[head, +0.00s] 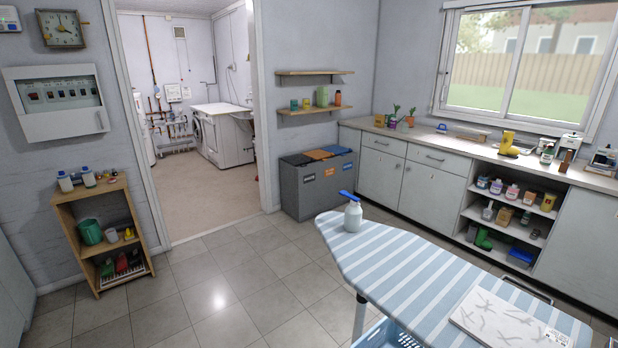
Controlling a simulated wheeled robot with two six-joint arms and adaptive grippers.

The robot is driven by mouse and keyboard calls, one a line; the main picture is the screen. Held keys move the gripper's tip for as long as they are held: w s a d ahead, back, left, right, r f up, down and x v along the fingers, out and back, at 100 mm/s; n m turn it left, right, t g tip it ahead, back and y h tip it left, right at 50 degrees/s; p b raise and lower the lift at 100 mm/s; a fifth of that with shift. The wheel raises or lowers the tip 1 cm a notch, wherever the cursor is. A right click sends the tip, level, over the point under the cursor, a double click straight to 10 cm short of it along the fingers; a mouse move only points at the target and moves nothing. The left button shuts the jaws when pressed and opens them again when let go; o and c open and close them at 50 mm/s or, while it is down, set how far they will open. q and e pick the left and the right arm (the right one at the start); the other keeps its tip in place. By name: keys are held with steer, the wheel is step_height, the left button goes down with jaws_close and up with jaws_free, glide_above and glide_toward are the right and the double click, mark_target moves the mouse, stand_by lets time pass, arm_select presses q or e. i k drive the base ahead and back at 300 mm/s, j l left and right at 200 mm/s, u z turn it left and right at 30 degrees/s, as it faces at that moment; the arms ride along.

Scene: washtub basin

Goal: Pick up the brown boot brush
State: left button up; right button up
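I cannot clearly make out a brown boot brush. A small upright brown object (567,160) stands on the right part of the worktop, too small to tell what it is. Neither of my grippers shows in the head view.
A striped ironing board (390,262) fills the front right, with a white spray bottle (353,215) on it. The worktop (455,146) under the window holds a yellow boot (508,144). A wooden shelf unit (68,217) stands at left. The tiled floor (215,292) between is clear.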

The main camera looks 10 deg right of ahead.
mark_target(563, 167)
steer(key=i+j+u, duration=0.45)
steer(key=i, duration=0.45)
steer(key=i+u, duration=0.45)
steer(key=i, duration=0.5)
steer(key=i+l+z, duration=0.3)
steer(key=i+z, duration=0.15)
steer(key=i+l+z, duration=0.1)
steer(key=i+z, duration=0.85)
steer(key=i+j+z, duration=0.3)
steer(key=i+z, duration=0.15)
steer(key=i+j+z, duration=0.45)
steer(key=i+l+z, duration=0.4)
steer(key=i+z, duration=0.8)
steer(key=i, duration=0.15)
steer(key=i+j+z, duration=0.15)
steer(key=i+z, duration=0.2)
steer(key=i+l, duration=0.25)
steer(key=i, duration=0.2)
steer(key=i+l, duration=0.3)
steer(key=i+z, duration=0.05)
steer(key=i, duration=0.05)
